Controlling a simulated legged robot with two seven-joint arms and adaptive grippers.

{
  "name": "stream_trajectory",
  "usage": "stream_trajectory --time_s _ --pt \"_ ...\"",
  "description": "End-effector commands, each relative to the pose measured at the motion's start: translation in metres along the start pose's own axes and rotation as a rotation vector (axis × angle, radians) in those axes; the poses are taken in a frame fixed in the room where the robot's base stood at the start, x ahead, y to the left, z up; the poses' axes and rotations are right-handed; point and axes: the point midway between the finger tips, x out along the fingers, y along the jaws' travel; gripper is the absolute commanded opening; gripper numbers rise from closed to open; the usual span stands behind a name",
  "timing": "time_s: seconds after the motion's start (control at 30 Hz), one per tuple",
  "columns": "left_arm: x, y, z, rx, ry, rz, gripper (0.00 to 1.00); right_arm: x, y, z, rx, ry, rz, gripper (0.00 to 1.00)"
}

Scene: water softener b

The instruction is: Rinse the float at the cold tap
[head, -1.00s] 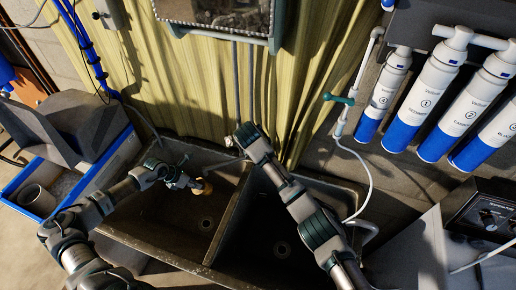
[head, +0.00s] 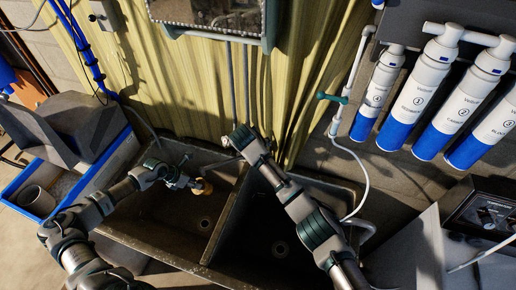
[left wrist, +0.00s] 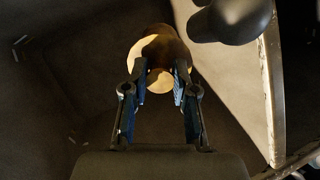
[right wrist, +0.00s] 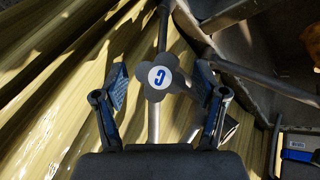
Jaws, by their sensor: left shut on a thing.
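In the left wrist view the float (left wrist: 160,42) sits at the fingertips (left wrist: 160,80), partly in shadow. The cold tap's cross-shaped handle (right wrist: 160,76), with a blue C on its cap, shows in the right wrist view. My right gripper (right wrist: 163,82) is open, with its fingers on either side of the handle; contact cannot be told. I cannot make out running water.
The dark double sink (head: 165,232) has a divider between its basins. A dark rounded thing (left wrist: 235,18), perhaps the spout, is close to the float. Yellow curtain (head: 130,55) hangs behind. Blue-and-white filter cylinders (head: 415,98) and a white hose (head: 362,175) stand right; a blue-edged bin (head: 100,180) stands left.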

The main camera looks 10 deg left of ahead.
Motion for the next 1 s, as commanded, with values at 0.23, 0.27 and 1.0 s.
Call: stream_trajectory --time_s 0.23,0.27,1.0 --pt "0.000 0.001 -0.001 -0.001 -0.001 0.000 0.00 -0.002 -0.001 -0.001 0.000 0.000 0.001 0.71" --pt "0.000 0.001 -0.001 -0.001 -0.001 0.000 0.00 -0.004 -0.001 -0.001 0.000 0.001 0.001 0.71" --pt "0.000 0.000 0.000 0.000 0.000 0.001 0.00 -0.117 0.000 -0.001 -0.001 -0.002 0.000 0.71"
